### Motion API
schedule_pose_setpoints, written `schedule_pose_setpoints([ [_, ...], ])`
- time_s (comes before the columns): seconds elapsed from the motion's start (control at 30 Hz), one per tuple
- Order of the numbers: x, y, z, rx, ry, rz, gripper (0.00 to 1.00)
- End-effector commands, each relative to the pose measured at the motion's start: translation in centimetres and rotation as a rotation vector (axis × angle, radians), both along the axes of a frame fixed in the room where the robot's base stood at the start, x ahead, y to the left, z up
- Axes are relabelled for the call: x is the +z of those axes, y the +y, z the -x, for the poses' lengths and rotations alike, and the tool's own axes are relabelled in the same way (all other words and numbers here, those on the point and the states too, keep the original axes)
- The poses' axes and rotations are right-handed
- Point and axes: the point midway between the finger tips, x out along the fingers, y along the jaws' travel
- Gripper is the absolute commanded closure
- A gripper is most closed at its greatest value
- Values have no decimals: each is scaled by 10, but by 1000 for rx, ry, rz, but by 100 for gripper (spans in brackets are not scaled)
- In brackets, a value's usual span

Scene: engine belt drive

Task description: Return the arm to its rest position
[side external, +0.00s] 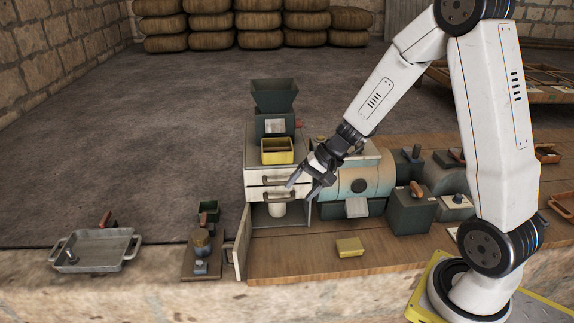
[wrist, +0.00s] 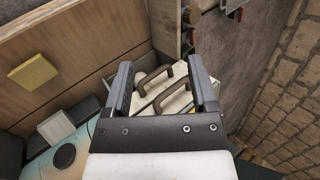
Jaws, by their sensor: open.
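My gripper (side external: 308,181) is open and empty in the side view. It hangs in front of and beside the white drawer unit (side external: 259,180), close to its drawer handles. In the wrist view, my gripper's two dark fingers (wrist: 162,95) stand apart, and the two drawer handles (wrist: 153,78) show between them. I cannot tell whether a finger touches a handle. Below the drawers, an open compartment holds a white cup-like object (side external: 277,209), and its door (side external: 241,243) stands open.
A yellow block (side external: 349,247) lies on the wooden deck (side external: 400,250). A yellow bin (side external: 277,151) and a dark hopper (side external: 274,97) top the drawer unit. A teal and tan drum (side external: 362,180) is at right. A grey tray (side external: 96,251) lies at left.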

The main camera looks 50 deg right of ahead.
Motion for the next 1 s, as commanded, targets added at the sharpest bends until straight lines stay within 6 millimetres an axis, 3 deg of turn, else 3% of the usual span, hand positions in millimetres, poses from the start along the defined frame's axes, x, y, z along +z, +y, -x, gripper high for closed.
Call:
schedule_pose_setpoints([
  [0.2,-5,27,38,194,74,176,26],
  [0.5,-6,44,79,444,90,432,26],
  [0.7,-3,51,97,602,47,595,26],
  [1.0,1,58,109,743,-23,729,26],
])
